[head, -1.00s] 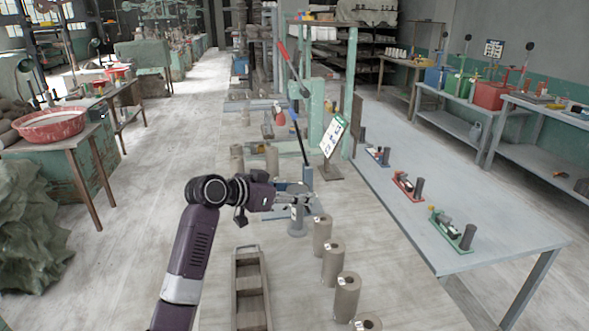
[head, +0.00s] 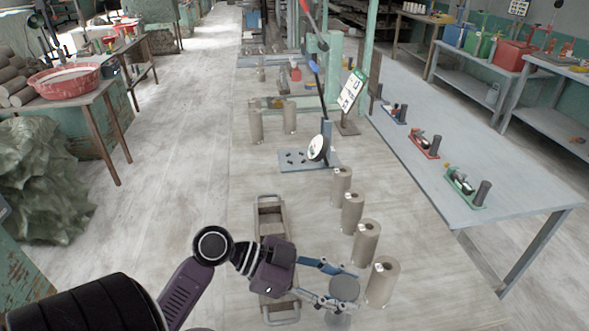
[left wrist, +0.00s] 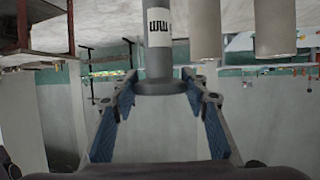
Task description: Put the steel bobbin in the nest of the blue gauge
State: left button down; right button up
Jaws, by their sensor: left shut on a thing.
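The steel bobbin (head: 343,289) is a grey spool with round flanges and stands roughly upright in my left gripper (head: 335,290), at the bottom of the head view. In the left wrist view the gripper (left wrist: 160,100) is shut on the bobbin (left wrist: 157,62), which has a white label with black marks. I cannot tell if its base touches the bench. The blue gauge (head: 394,116) is the farthest of three small gauges on the grey side table, well away from the gripper. Its nest is too small to make out. My right gripper is out of view.
The red gauge (head: 423,146) and green gauge (head: 465,190) share the side table (head: 490,150). Several clay cylinders (head: 366,240) stand in a row beside the bobbin. A wooden tray (head: 270,200) lies left of it.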

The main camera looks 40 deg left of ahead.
aim_at(296, 160)
jog(key=k+j+z, duration=0.25)
jog(key=k+j, duration=0.8)
jog(key=i+j+z, duration=0.2)
jog(key=j, duration=0.85)
jog(key=j+z, duration=0.15)
jog(key=j, duration=0.9)
jog(key=i+j, duration=0.15)
jog(key=j, duration=0.15)
jog(key=i+j, duration=0.1)
jog(key=j, duration=0.2)
jog(key=i+j, duration=0.15)
jog(key=j+z, duration=0.05)
jog(key=j, duration=0.05)
